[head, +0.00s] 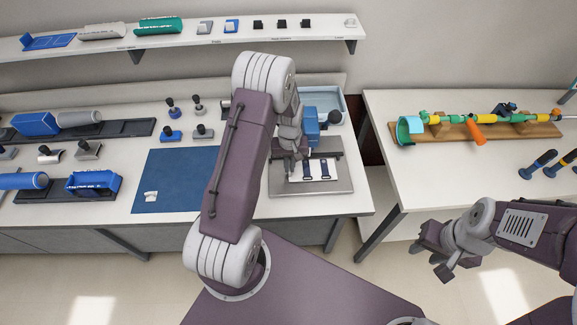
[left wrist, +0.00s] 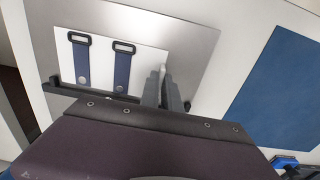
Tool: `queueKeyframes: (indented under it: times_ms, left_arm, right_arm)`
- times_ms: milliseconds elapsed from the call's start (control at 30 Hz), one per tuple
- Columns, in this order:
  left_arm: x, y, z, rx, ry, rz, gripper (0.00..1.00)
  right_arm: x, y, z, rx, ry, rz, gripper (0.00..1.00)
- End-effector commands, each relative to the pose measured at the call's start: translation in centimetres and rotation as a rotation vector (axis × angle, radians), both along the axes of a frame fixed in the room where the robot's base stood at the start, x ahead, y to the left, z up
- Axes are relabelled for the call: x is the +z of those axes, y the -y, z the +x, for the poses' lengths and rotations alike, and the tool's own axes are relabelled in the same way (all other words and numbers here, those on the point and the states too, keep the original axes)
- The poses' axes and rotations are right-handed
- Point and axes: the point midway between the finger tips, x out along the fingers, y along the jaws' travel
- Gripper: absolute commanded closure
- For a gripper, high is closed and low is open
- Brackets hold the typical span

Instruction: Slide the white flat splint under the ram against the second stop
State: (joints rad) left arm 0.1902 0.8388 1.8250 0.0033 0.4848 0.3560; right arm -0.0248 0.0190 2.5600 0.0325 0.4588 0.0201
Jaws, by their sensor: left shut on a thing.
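The white flat splint (head: 316,172) lies flat on a grey metal plate (head: 341,184) below the blue press (head: 311,127). It carries two blue straps with dark buckles, also clear in the left wrist view (left wrist: 103,68). My left gripper (head: 291,168) is at the splint's left edge in the head view; in the left wrist view its fingers (left wrist: 166,90) are shut on the splint's edge. A dark bar (left wrist: 60,90) runs along one side of the splint. The ram's lower end and the second stop cannot be made out clearly. My right gripper (head: 436,255) hangs away from the bench, holding nothing visible.
A blue mat (head: 172,180) with a small white piece lies left of the plate. A pale blue tray (head: 328,100) stands behind the press. Hand stamps (head: 171,133) stand further left. A second table (head: 386,103) holds a coloured jointed model on wood (head: 470,131).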

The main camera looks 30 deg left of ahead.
Motion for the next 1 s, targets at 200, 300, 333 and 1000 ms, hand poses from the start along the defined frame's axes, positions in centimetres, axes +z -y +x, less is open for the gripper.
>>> queueKeyframes:
  times_ms: [200,300,333,1000]
  left_arm:
    - [0.4,-0.1,0.8,0.005,0.024,0.003,1.0]
    - [0.4,0.0,0.9,0.005,0.024,0.003,1.0]
    - [0.4,0.1,0.9,0.005,0.024,0.003,1.0]
    - [0.3,0.9,1.4,0.005,0.023,0.002,1.0]
  right_arm:
    - [0.0,0.0,0.0,0.0,0.0,0.0,0.64]
    - [0.1,0.0,0.0,0.0,0.0,0.0,0.64]
    - [0.1,0.0,0.0,0.0,0.0,0.0,0.64]
    - [0.1,0.0,0.0,0.0,0.0,0.0,0.64]
